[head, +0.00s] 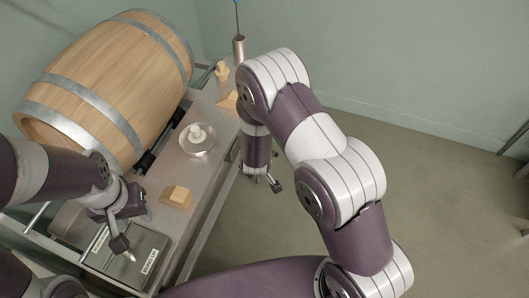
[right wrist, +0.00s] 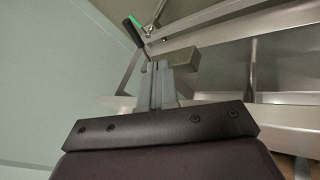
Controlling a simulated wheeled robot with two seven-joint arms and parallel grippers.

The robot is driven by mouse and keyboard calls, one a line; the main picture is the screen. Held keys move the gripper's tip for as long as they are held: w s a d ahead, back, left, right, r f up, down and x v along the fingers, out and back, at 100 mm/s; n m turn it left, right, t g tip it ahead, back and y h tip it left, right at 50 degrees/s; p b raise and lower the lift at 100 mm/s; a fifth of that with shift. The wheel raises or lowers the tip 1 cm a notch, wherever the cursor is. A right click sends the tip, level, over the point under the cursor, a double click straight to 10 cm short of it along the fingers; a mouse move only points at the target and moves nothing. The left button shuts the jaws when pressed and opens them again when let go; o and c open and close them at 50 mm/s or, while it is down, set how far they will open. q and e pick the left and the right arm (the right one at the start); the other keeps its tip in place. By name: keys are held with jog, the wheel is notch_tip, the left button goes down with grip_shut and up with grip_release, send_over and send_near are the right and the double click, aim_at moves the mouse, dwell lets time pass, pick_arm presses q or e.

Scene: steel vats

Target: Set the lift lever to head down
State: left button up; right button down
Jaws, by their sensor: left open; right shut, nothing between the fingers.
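I cannot make out the lift lever with certainty. In the right wrist view a black handle (right wrist: 133,31) with a green part at its top sits at the upper left, on or beside a metal bar; it may be the lever. My right gripper (right wrist: 158,80) is shut and empty, below and right of that handle. In the head view the right gripper (head: 274,184) hangs just off the right side of the steel table (head: 222,160). My left gripper (head: 126,253) is open above a tray at the table's near end, with nothing seen between its fingers.
A wooden barrel (head: 115,80) lies on the table. A dish (head: 197,148) with a pale bung, a wooden block (head: 176,197) and smaller wooden pieces (head: 222,72) sit beside it. A steel tube (head: 239,48) holds a blue-topped rod. The floor at right is mostly clear.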

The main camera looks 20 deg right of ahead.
jog(key=w+d+f, duration=0.4)
jog(key=w+f, duration=0.3)
jog(key=f, duration=0.2)
jog(key=shift+w+d, duration=0.3)
pick_arm(q)
jog(key=shift+d+f, duration=0.1)
